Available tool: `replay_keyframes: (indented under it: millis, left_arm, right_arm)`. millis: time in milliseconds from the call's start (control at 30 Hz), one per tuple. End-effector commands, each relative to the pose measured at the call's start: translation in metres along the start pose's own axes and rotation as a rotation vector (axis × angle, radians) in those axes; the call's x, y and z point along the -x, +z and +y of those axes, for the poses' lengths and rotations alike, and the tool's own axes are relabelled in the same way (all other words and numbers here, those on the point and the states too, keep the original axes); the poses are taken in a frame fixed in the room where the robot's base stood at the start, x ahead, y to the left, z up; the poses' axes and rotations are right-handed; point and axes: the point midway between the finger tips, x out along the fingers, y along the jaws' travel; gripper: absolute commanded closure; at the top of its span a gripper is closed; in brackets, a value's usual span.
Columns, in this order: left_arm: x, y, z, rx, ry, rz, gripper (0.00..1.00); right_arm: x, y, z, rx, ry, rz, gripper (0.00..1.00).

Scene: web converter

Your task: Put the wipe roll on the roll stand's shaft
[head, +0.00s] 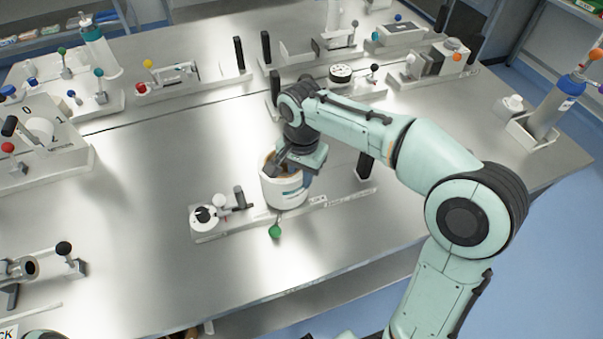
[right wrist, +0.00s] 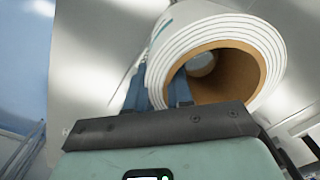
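The wipe roll (head: 286,192) is white with a brown cardboard core and stands roughly upright over the middle of the table. My right gripper (head: 280,160) is at its upper rim. In the right wrist view, the fingers (right wrist: 160,92) straddle the wall of the roll (right wrist: 268,52), one outside and one at the core opening, and appear shut on it. The core shows a pale opening at its far end and no shaft that I can make out. A long low base (head: 318,203) runs behind and under the roll; I cannot pick out the stand's shaft. My left gripper is out of view.
A fixture with a black-and-white dial (head: 205,217) stands just left of the roll. A green ball knob (head: 275,231) is in front of it. A black upright (head: 365,166) stands to the right. Several fixtures line the back and left; the front table (head: 130,265) is mostly clear.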

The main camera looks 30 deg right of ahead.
Motion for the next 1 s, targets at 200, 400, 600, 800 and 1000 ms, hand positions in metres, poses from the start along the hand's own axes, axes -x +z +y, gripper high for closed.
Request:
replay_keyframes:
  millis: [200, 400, 600, 800, 1000]
  left_arm:
    - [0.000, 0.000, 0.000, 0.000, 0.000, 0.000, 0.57]
    - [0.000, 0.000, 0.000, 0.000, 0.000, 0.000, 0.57]
    - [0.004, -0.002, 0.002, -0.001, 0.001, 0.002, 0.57]
    - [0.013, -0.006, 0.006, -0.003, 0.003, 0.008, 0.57]
    - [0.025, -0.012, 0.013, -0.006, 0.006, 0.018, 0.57]
  right_arm:
    - [0.000, 0.000, 0.000, 0.000, 0.001, 0.000, 0.69]
    - [0.000, 0.000, 0.000, 0.000, 0.000, 0.000, 0.69]
    - [0.008, 0.000, -0.001, 0.000, -0.002, 0.001, 0.69]
    - [0.044, -0.001, -0.001, -0.001, -0.004, 0.003, 0.69]
    - [0.089, -0.001, -0.002, 0.000, -0.005, 0.003, 0.69]
